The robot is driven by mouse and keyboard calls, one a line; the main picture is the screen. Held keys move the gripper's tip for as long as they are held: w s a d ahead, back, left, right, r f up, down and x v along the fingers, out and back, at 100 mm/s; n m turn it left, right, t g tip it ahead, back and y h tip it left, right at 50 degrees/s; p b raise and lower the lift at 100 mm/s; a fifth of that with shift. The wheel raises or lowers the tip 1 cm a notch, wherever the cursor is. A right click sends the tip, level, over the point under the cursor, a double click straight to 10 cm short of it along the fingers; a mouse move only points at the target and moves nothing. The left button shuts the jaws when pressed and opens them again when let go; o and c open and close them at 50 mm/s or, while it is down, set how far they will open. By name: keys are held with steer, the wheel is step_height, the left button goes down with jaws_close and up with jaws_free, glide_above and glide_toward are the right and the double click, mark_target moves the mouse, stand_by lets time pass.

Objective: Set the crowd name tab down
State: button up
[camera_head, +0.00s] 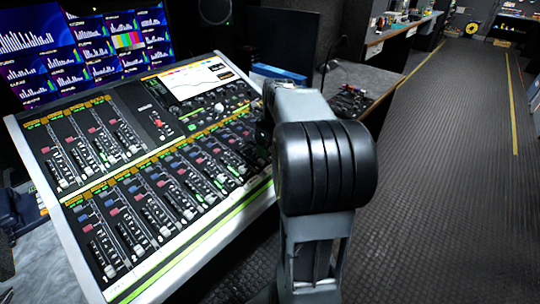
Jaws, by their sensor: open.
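I cannot make out the crowd name tab in the head view. The mixing console (152,143) fills the left, with two banks of faders and small coloured label strips too small to read. My own grey and black arm rises in front of the console's right edge and reaches away from the camera. The arm hides the console's right end and whatever lies behind it. My gripper's fingers do not show, so I cannot see whether they touch anything.
Monitors (85,50) with bar graphs stand behind the console. A desk (362,78) with small dark items is right of the arm. A counter (400,35) runs along the back. The dark ribbed floor (450,170) at right is clear.

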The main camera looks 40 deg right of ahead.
steer(key=s+a+r+n, duration=0.2)
steer(key=a+r+n, duration=0.1)
steer(key=a+n, duration=0.45)
steer(key=s+a+f+n, duration=0.2)
steer(key=s+a+n, duration=0.1)
steer(key=n, duration=0.5)
steer(key=s+a+f+n+t, duration=0.1)
steer(key=s+a+f+n, duration=0.1)
steer(key=a+n, duration=0.3)
steer(key=s+a+f+n, duration=0.2)
steer(key=a+n, duration=0.3)
steer(key=n, duration=0.8)
steer(key=shift+s+f+t, duration=0.3)
steer(key=shift+s+f, duration=0.1)
steer(key=shift+s, duration=0.5)
steer(key=shift+p, duration=0.3)
